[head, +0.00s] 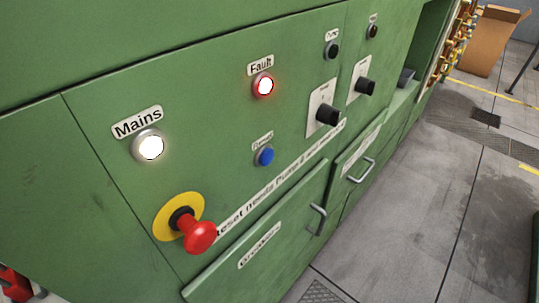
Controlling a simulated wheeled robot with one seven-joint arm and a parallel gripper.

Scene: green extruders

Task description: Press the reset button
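The reset button is a blue round push button (265,155) on the green machine panel, under a small label that looks like "Reset". It sits below the lit red Fault lamp (263,86) and to the right of the lit white Mains lamp (150,146). Nothing covers the blue button. A white strip of text beginning "Reset needs" (280,175) runs below it, partly hidden by the red mushroom button. My gripper is not in view.
A red mushroom button (199,237) on a yellow disc sticks out at lower left of the blue button. Two black rotary switches (327,115) (366,87) protrude at right. Metal handles (318,219) (362,171) stand out lower down. Grey floor (430,190) is open at right.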

